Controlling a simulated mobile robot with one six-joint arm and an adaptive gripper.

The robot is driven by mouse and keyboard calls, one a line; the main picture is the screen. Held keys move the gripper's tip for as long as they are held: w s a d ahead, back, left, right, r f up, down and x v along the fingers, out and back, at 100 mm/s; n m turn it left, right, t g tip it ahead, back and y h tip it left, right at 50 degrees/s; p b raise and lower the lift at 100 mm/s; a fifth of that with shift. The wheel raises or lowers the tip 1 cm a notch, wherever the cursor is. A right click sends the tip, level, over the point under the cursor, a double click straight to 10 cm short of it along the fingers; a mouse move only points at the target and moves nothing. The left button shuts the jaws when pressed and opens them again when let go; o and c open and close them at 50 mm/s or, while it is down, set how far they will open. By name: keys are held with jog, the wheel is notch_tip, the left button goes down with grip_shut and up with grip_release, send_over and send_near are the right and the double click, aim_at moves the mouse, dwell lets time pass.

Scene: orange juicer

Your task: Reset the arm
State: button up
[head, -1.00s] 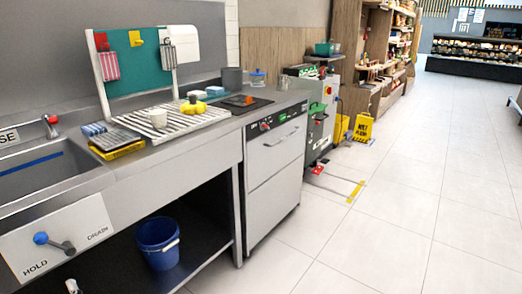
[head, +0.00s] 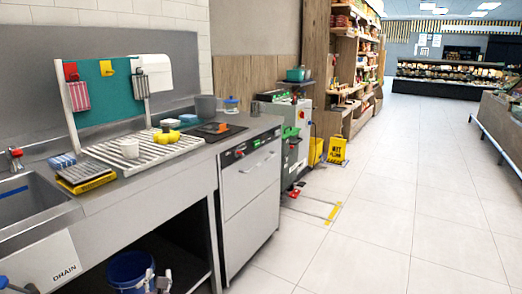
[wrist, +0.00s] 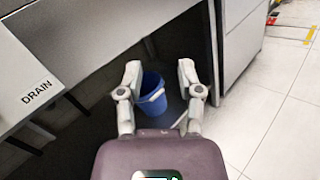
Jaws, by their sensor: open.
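My gripper (wrist: 158,74) is open in the wrist view, with its two grey fingers apart and nothing between the tips. A blue bucket (wrist: 152,94) with a pale handle shows behind and below the fingers, under the counter; I see no contact with it. In the head view the finger ends of my gripper (head: 157,281) show at the bottom edge, in front of the blue bucket (head: 130,268).
A steel counter (head: 140,195) holds a sink, a drying rack (head: 100,150), a white cup and a yellow duck-like item. A dishwasher (head: 250,185) and a grey machine (head: 298,120) stand right of it. The tiled floor (head: 400,220) at right is open.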

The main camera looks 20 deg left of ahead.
jog(key=w+d+f+m+g+h, duration=0.2)
jog(key=w+d+f+m+h, duration=0.15)
jog(key=w+d+m, duration=0.5)
jog(key=w+d+f+m+g+h, duration=0.1)
jog(key=w+d+f+m+h, duration=0.3)
jog(key=d, duration=0.8)
jog(key=w+d+f+m+g+h, duration=0.25)
jog(key=w+d+m+h, duration=0.35)
jog(key=d+m, duration=0.3)
jog(key=s+d+f+m+g+y, duration=0.1)
jog(key=s+d+f+m+g, duration=0.2)
jog(key=d+m, duration=0.45)
jog(key=s+d+f+m+g+y, duration=0.15)
jog(key=d+f+m+g, duration=0.25)
jog(key=d, duration=0.6)
jog(key=s+d+f+m+g+y, duration=0.2)
jog(key=d+f+m+g, duration=0.15)
jog(key=d+m, duration=0.4)
notch_tip(320, 180, up, 36)
jog(key=d+n+p, duration=0.1)
jog(key=p, duration=3.4)
jog(key=shift+r+p, duration=0.2)
jog(key=shift+p, duration=0.15)
jog(key=shift+s+d+n, duration=0.1)
jog(key=shift+n, duration=0.15)
